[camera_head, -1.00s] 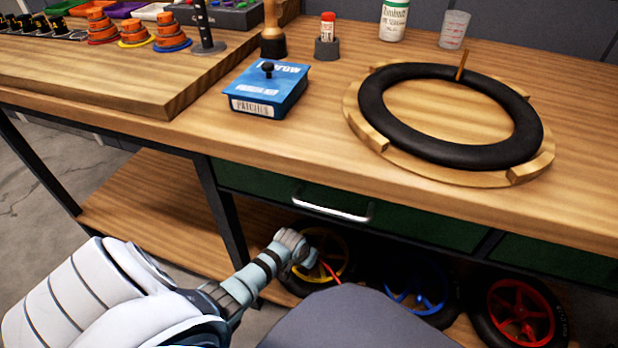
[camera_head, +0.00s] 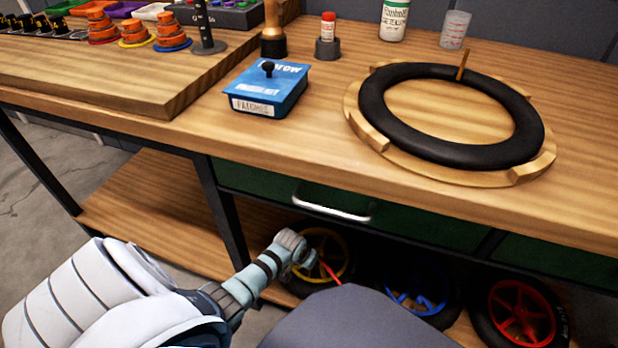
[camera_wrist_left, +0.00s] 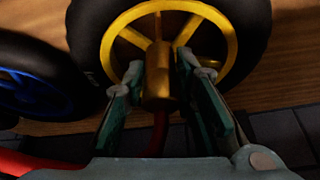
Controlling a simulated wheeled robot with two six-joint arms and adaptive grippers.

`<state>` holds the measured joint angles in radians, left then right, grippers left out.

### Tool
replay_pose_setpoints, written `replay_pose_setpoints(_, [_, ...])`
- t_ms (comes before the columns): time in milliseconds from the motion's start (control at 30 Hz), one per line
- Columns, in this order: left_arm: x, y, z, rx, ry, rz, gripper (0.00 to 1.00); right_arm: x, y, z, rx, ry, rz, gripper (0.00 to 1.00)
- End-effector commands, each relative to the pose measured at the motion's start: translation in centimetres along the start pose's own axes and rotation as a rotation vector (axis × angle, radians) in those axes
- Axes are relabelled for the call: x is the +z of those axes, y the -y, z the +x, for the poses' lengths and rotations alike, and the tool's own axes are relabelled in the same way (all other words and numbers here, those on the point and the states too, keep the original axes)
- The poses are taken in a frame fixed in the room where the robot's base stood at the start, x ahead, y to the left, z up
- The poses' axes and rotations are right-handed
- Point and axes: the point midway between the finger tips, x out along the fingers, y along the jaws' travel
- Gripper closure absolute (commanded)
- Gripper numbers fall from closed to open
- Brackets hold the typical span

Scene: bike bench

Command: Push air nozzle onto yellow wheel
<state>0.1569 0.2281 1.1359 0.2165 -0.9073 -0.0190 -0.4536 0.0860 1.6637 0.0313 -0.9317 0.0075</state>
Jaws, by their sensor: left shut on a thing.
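The yellow wheel (camera_head: 343,246), with a black tyre, stands upright on the lower shelf under the bench. It fills the upper middle of the left wrist view, its yellow rim (camera_wrist_left: 232,48) facing me. My left gripper (camera_head: 306,262) is in front of it and shut on the brass air nozzle (camera_wrist_left: 158,78), with a red hose (camera_wrist_left: 160,133) running from it. The nozzle overlaps the wheel's hub and lower spokes in the left wrist view. I cannot tell whether the nozzle touches the wheel, and the valve is hidden. My right gripper is not in view.
A blue wheel (camera_head: 415,285) and a red wheel (camera_head: 520,312) stand to the right on the lower shelf. The bench top (camera_head: 330,140) overhangs them, with a drawer handle (camera_head: 330,207) above the yellow wheel.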

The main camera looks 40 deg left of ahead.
Motion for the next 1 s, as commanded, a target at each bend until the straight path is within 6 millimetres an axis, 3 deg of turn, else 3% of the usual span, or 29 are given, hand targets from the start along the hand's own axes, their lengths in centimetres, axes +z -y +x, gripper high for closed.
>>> replay_pose_setpoints(1000, [0.8, -0.1, 1.9, 0.0, 0.0, 0.0, 1.0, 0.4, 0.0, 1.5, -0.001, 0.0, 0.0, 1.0])
